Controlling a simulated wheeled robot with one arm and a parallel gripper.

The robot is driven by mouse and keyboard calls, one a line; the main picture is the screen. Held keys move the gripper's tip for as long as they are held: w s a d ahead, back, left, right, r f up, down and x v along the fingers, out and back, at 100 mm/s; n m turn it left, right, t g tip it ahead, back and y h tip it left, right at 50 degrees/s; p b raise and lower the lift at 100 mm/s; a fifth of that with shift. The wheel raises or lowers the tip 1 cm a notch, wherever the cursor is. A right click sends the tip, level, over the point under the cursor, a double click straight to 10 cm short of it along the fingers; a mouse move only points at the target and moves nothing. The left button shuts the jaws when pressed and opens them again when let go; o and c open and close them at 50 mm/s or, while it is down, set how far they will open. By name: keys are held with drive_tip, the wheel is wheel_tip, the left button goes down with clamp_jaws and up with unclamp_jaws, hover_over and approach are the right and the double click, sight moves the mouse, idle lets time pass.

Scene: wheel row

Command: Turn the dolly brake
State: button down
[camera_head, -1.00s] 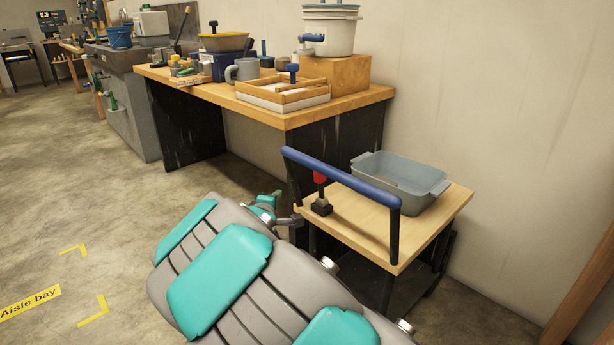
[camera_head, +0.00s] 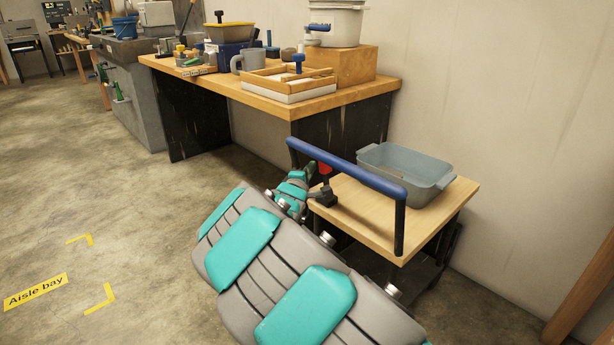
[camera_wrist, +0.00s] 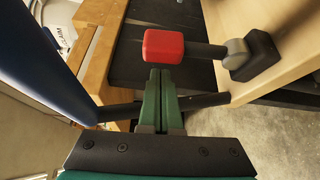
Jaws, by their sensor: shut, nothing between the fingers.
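The dolly (camera_head: 350,205) has a wooden deck and a blue push handle (camera_head: 345,167). Its brake is a dark lever with a red knob (camera_head: 325,168) on a black base (camera_head: 326,196) near the deck's left edge. In the wrist view the red knob (camera_wrist: 164,46) is just beyond the tips of my gripper (camera_wrist: 160,75), with the lever running right to its base (camera_wrist: 252,56). My gripper is shut and empty, its green fingers together. I cannot tell whether the tips touch the knob. In the head view my gripper is partly hidden near the handle and lever.
A grey bin (camera_head: 405,172) stands on the dolly deck. The blue handle runs close along the left of the wrist view (camera_wrist: 45,70). A workbench (camera_head: 275,105) with tools and boxes stands behind. The floor at left, by the yellow "Aisle bay" sign (camera_head: 35,291), is clear.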

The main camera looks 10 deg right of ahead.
drive_tip(key=shift+w+d+f, duration=0.1)
drive_tip(key=shift+w+d, duration=0.25)
drive_tip(key=shift+w, duration=0.25)
drive_tip(key=shift+s, duration=0.1)
drive_tip(key=shift+s+d+m+t, duration=0.1)
drive_tip(key=shift+s+m+t, duration=0.1)
drive_tip(key=shift+m+t, duration=0.1)
drive_tip(key=shift+b, duration=0.3)
drive_tip(key=shift+s+d, duration=0.15)
drive_tip(key=shift+s+d+m+t+h+b, duration=0.2)
drive_tip(key=shift+s+d+m+t+b, duration=0.15)
drive_tip(key=shift+m, duration=0.25)
drive_tip(key=shift+s+d+m+t+h+b, duration=0.25)
drive_tip(key=shift+s+m+b, duration=0.2)
drive_tip(key=shift+m, duration=0.15)
drive_tip(key=shift+s+d+f+m+t+h+b, duration=0.1)
drive_tip(key=shift+s+d+m+t+h+b, duration=0.15)
drive_tip(key=shift+s+d+m+h+b, duration=0.65)
drive_tip(key=shift+s+d+f+m+t+h+b, duration=0.1)
drive_tip(key=shift+s+m+t+h, duration=0.2)
drive_tip(key=shift+m, duration=1.05)
drive_tip(key=shift+s+d+f+m+t+h+b, duration=0.15)
drive_tip(key=shift+s+d+m+h+b, duration=0.45)
drive_tip(key=shift+m, duration=0.55)
drive_tip(key=shift+s+a+y, duration=0.15)
drive_tip(key=shift+a+y, duration=0.05)
drive_tip(key=shift+y, duration=0.05)
